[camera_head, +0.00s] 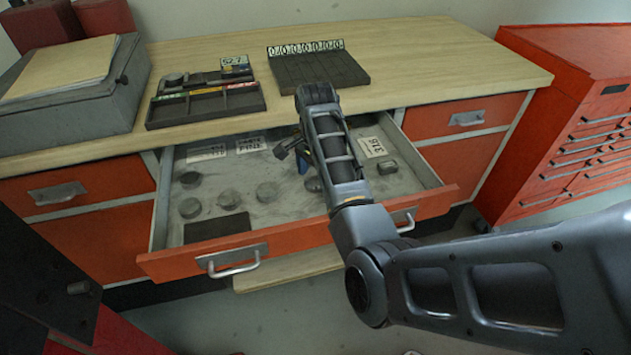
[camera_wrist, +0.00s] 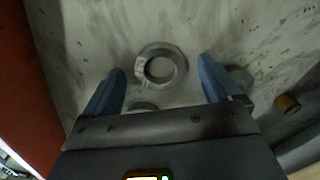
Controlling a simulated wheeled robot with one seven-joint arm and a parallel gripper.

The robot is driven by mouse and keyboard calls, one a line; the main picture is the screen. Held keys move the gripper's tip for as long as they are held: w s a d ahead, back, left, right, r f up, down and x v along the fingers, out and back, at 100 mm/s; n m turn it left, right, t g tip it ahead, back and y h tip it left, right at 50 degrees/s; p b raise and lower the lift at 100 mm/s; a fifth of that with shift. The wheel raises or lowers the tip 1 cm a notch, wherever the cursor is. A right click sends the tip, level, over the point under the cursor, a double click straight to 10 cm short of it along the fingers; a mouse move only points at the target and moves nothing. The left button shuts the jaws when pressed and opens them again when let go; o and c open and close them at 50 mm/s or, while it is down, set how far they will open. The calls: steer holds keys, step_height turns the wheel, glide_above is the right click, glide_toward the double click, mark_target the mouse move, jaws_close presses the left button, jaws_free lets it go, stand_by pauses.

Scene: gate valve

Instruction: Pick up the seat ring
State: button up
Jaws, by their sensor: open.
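The seat ring (camera_wrist: 161,64) is a flat grey metal ring with a small pale label on its left side. In the wrist view it lies on the drawer floor, ahead of and between my fingers. My gripper (camera_wrist: 160,80) is open and empty, with one blue finger on each side, apart from the ring. In the head view my gripper is mostly hidden behind my arm, with a bit of blue finger (camera_head: 302,163) showing above the open drawer (camera_head: 235,172). I cannot make out the ring for certain in the head view.
Several grey round parts, such as one (camera_head: 190,207) at left, lie in the drawer. A small brass piece (camera_wrist: 287,103) is right of my gripper. The drawer's orange front (camera_head: 180,262) and side walls bound the space. Trays (camera_head: 205,103) stand on the bench top.

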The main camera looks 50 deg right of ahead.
steer(key=shift+f, duration=0.25)
steer(key=shift+c, duration=0.5)
steer(key=c, duration=1.2)
steer(key=shift+r, duration=0.1)
